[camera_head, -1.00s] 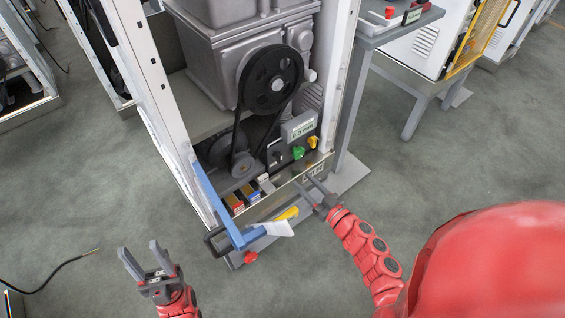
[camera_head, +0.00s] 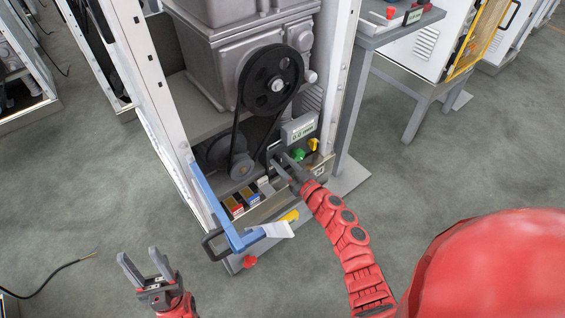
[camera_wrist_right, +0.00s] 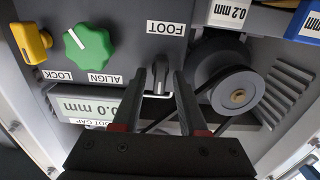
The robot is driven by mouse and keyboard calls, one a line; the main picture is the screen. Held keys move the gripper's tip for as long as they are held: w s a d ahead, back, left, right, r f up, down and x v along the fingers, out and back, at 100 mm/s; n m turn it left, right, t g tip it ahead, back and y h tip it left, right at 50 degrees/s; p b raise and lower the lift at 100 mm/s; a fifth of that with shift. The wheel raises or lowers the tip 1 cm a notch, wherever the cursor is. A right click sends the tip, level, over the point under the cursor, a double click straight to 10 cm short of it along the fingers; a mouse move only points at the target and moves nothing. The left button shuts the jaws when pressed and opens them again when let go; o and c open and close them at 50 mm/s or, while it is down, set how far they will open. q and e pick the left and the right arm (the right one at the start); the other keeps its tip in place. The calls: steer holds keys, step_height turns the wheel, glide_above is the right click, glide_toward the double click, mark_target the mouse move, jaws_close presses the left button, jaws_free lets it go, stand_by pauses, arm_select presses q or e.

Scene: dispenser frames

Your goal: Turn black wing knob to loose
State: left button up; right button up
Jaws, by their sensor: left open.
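The black wing knob (camera_wrist_right: 159,78) shows in the right wrist view on a dark grey panel (camera_wrist_right: 120,35), beside an upside-down FOOT label (camera_wrist_right: 166,27). My right gripper (camera_wrist_right: 160,76) is open there, one finger on each side of the knob, with a visible gap to each finger. In the head view my right gripper (camera_head: 281,160) reaches into the lower front of the machine, and its fingers largely cover the knob. My left gripper (camera_head: 146,258) is open and empty over the floor at the lower left.
A green knob (camera_wrist_right: 88,48) and a yellow knob (camera_wrist_right: 31,42) sit on the same panel. A display box (camera_wrist_right: 85,104) is close by. A belt pulley (camera_wrist_right: 236,95) stands on the knob's other side. A blue bar (camera_head: 213,203) stands at the machine's front left.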

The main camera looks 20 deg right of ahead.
jaws_close()
